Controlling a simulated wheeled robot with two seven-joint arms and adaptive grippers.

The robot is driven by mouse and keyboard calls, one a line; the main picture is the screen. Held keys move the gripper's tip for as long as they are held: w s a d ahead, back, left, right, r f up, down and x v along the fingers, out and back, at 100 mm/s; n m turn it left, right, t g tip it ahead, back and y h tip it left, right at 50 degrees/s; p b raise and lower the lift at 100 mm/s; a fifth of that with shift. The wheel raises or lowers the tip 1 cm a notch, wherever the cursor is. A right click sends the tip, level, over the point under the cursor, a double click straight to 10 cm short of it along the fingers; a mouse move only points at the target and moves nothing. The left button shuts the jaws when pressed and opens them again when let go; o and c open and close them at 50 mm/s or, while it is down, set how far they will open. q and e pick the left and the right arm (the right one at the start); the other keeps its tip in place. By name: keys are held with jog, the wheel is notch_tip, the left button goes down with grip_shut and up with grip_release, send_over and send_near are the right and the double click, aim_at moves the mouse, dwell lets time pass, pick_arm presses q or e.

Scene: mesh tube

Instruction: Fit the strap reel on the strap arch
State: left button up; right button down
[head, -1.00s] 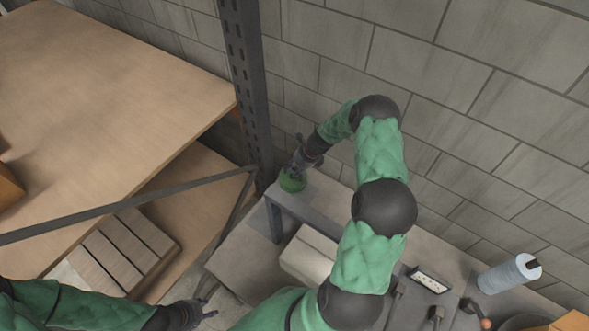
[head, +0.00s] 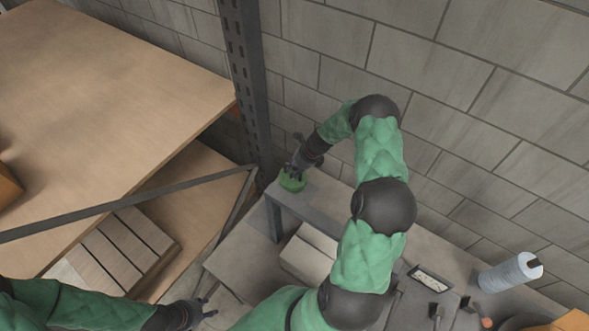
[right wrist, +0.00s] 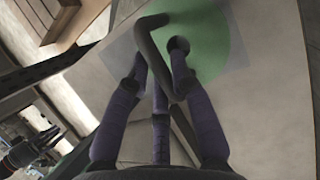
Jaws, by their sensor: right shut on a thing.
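In the right wrist view the green shows as a flat round area (right wrist: 212,40) beyond my fingers (right wrist: 158,72). There the fingers are shut on a dark bent bar (right wrist: 148,45), which crosses the green. I cannot tell whether bar and green are one piece. No strap arch can be told apart for sure. My left gripper (head: 205,307) is open and empty, low in the head view.
A dark upright post (head: 245,85) stands close left of my right gripper, with a block wall behind. The raised grey bench (head: 330,205) runs right, with a pale box (head: 308,252) below it. Wooden shelves (head: 110,80) fill the left.

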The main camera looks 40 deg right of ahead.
jog(key=shift+f+b, duration=1.75)
jog(key=shift+f, duration=1)
dwell(2.8)
jog(key=c, duration=1)
grip_release()
jog(key=v, duration=1.2)
jog(key=shift+d, duration=0.1)
